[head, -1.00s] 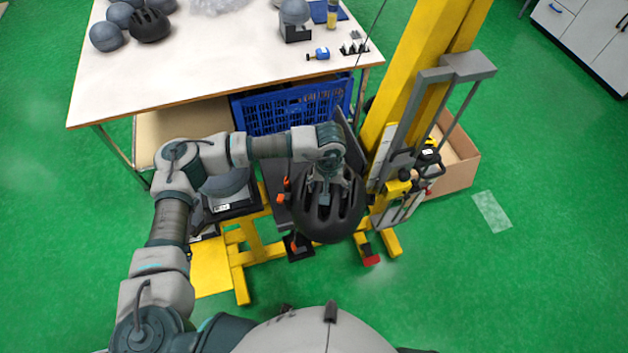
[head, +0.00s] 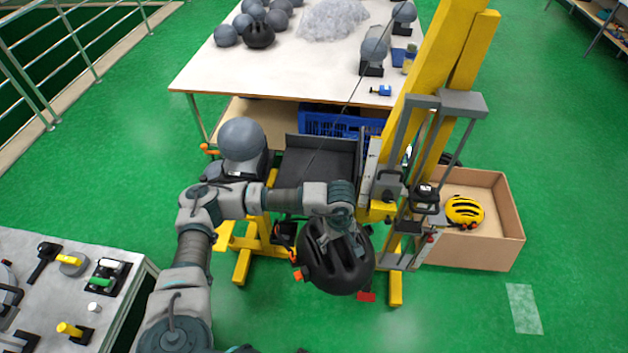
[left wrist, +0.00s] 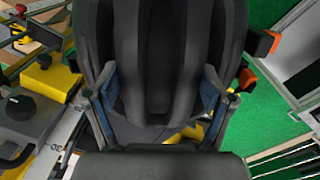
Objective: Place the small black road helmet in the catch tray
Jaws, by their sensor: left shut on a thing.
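A black helmet (head: 335,262) hangs from my left gripper (head: 345,225) in the head view, in front of the yellow drop tower. In the left wrist view the helmet (left wrist: 165,50) fills the middle, with the gripper's fingers (left wrist: 160,105) pressed on it from both sides. A dark tray with raised walls (head: 318,160), apparently the catch tray, is at the tower's foot. Its visible part looks empty; the helmet is apart from it, on my near side, and the arm hides its front. My right gripper is not in view.
The yellow tower (head: 440,60) and its grey carriage stand right of the tray. A grey headform (head: 242,140) stands to its left. A cardboard box (head: 490,235) holds a yellow helmet (head: 464,210). A white table (head: 280,75) behind carries headforms and another black helmet (head: 258,35).

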